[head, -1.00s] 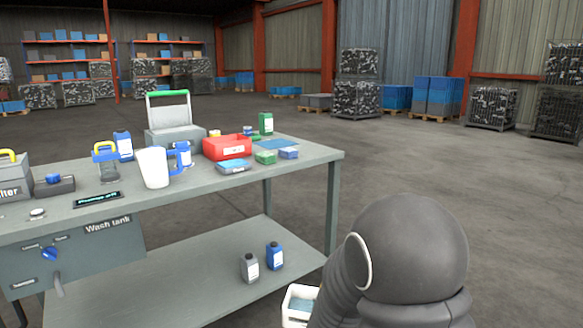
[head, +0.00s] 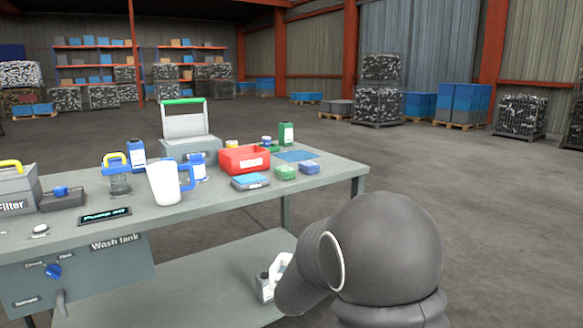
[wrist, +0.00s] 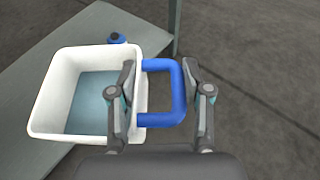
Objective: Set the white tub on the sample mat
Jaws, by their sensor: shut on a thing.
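The white tub (wrist: 40,103) has an open square top and blue-grey contents inside. In the head view, only a small white part of the tub (head: 283,262) shows beside my arm, below the tabletop. A flat blue mat (head: 298,156), apparently the sample mat, lies on the table near the back right corner. No writing on it is readable.
A white jug (head: 163,184) stands further left. Floor right of the table is open.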

